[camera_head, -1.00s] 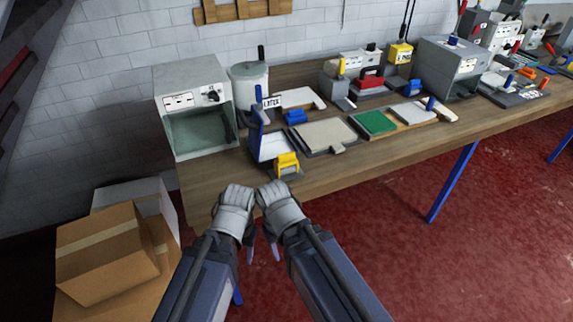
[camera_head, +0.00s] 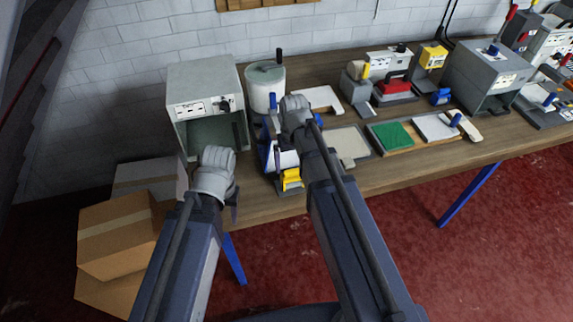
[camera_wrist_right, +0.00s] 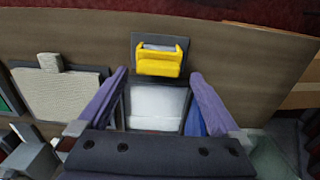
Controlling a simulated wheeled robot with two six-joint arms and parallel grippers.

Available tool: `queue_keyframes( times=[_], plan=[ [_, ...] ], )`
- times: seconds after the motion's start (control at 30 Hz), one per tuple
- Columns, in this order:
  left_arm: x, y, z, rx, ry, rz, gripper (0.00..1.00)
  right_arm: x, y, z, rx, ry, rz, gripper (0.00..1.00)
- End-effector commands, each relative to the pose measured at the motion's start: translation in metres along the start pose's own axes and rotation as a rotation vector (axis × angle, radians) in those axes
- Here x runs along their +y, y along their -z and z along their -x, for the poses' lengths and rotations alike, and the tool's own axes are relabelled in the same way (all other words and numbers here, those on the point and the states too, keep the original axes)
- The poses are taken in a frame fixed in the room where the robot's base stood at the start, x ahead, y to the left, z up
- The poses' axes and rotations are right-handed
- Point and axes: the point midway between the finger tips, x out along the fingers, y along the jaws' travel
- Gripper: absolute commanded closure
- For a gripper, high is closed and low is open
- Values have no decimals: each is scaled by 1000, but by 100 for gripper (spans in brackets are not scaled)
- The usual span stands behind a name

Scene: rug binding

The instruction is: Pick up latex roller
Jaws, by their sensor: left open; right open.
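I take the upright blue handle (camera_head: 273,103) at the tray's left side for the latex roller's; its lower end is hidden. The white tray (camera_head: 288,160) with blue sides is partly covered by my right arm. In the right wrist view, the tray (camera_wrist_right: 157,102) lies between the fingers of my open right gripper (camera_wrist_right: 160,82). A blue patch (camera_wrist_right: 193,124) shows beside the right-hand finger; I cannot tell if it is the roller. My left gripper (camera_head: 234,206) is open at the table's front edge, left of the tray.
A yellow holder (camera_head: 291,178) stands in front of the tray. A grey open-fronted box (camera_head: 204,92) and a white pot (camera_head: 265,88) stand behind and left. A beige panel (camera_head: 347,145) and green pad (camera_head: 394,135) lie to the right. Cardboard boxes (camera_head: 116,235) stand lower left.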

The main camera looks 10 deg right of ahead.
Motion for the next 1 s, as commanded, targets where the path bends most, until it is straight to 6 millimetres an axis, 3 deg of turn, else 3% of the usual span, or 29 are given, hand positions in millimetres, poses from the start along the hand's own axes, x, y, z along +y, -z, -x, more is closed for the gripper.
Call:
queue_keyframes(
  times=[0.17,0.47,0.77,1.0],
  plan=[
    [0,0,-3,0,0,0,48,1,0,-3,1,1,-1,0],
    [3,2,-28,0,0,1,48,1,0,-28,0,1,-1,0],
    [3,2,-33,0,0,1,48,1,1,-33,0,1,-1,0],
    [6,4,-60,0,0,2,48,3,3,-61,0,0,-1,0]
  ],
)
